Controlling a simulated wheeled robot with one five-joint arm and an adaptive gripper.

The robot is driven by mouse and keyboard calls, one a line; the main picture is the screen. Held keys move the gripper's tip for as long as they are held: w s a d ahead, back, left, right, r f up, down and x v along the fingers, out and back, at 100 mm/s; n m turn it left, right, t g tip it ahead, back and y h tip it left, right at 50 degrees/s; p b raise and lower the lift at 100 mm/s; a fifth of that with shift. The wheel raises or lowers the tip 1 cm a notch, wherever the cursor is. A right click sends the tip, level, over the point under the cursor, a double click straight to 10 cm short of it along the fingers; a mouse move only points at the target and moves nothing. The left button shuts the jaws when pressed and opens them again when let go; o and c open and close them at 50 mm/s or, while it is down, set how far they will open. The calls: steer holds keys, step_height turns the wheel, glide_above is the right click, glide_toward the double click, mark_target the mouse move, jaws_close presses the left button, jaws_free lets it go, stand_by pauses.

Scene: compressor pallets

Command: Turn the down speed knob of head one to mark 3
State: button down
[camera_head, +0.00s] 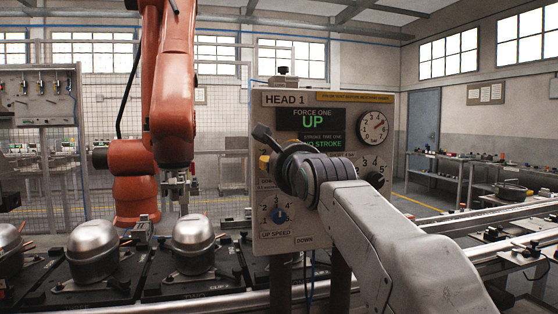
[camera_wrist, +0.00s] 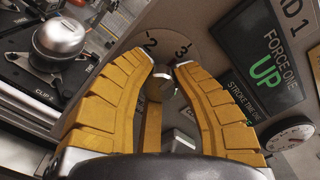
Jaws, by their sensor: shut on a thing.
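The HEAD 1 control panel (camera_head: 258,235) stands ahead. A blue UP SPEED knob (camera_head: 280,215) sits free at lower left. A DOWN label (camera_head: 304,241) is partly covered by my arm.
A display (camera_head: 311,123) reads FORCE ONE UP, with a gauge (camera_head: 373,126) to its right. Another black knob (camera_head: 375,180) is at the panel's right. Silver compressors (camera_head: 93,247) stand on pallets at left. An orange robot arm (camera_head: 175,90) hangs over them.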

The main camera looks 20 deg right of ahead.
steer(key=shift+f, duration=0.15)
steer(key=c, duration=0.9)
jaws_free()
steer(key=s, duration=1.2)
